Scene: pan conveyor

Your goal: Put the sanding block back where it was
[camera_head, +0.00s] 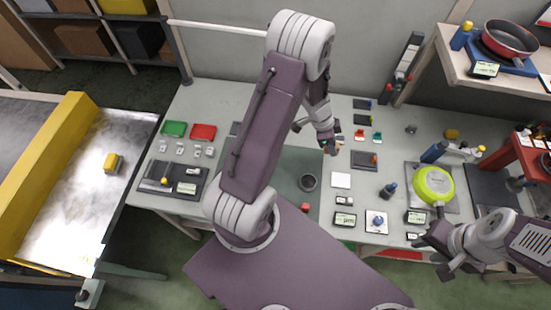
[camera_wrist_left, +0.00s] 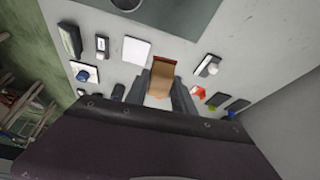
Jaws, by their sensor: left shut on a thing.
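The sanding block (camera_wrist_left: 161,80), tan with a reddish-brown far edge, is between the two dark fingers of my left gripper (camera_wrist_left: 160,92) in the left wrist view. My left gripper (camera_head: 327,141) is shut on it, over the workbench just right of the dark green mat. In the head view the block is small and mostly hidden by the fingers. Whether it touches the bench I cannot tell. My right gripper (camera_head: 446,252) is at the bench's front edge, below the green pan (camera_head: 434,185); its jaw opening is unclear.
A white square (camera_head: 341,180) lies on the bench near my left gripper, with a dark tray (camera_head: 364,161) to its right. Displays and small parts crowd the front edge. A metal conveyor (camera_head: 75,200) stands at left.

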